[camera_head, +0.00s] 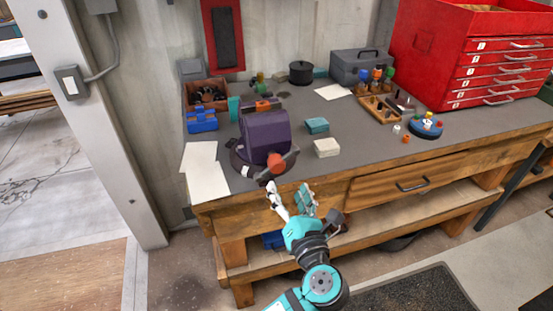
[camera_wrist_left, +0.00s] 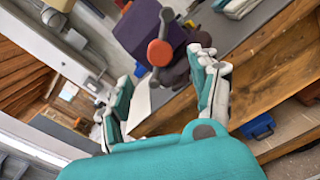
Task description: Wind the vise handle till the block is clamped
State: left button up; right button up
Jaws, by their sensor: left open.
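The purple vise (camera_head: 262,132) stands near the front left of the workbench. Its handle is a grey bar with an orange-red hub (camera_head: 276,163) on the side facing me. In the left wrist view the purple vise body (camera_wrist_left: 145,30) and the orange-red hub (camera_wrist_left: 160,53) show ahead, with the bar running steeply across the hub. My left gripper (camera_head: 290,194) is open and empty, just in front of and below the handle. In the left wrist view its fingers (camera_wrist_left: 163,72) frame the hub without visible contact. A small orange piece (camera_head: 263,105) shows at the vise's top; whether it is clamped is unclear.
A teal block (camera_head: 317,125) and a cream block (camera_head: 327,147) lie right of the vise. White paper (camera_head: 204,172) and a blue box (camera_head: 202,120) are left. A toolbox (camera_head: 362,66) and red drawer cabinet (camera_head: 425,55) stand behind. The bench's front edge is below the handle.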

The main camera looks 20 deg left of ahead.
aim_at(278, 169)
pick_arm(q)
jog(key=p+x, duration=0.2)
jog(key=x, duration=0.7)
jog(key=shift+w+a+r, duration=0.1)
jog(key=shift+w+a, duration=0.05)
jog(key=shift+w, duration=0.1)
jog(key=shift+w+a, duration=0.25)
jog(key=shift+w, duration=0.1)
jog(key=c, duration=1.2)
jog(key=shift+m+p, duration=0.3)
jog(key=shift+p, duration=0.05)
jog(key=m+p, duration=0.2)
jog(key=m, duration=0.1)
jog(key=shift+p, duration=0.3)
jog(key=shift+m+p, duration=0.8)
jog(key=shift+m, duration=0.3)
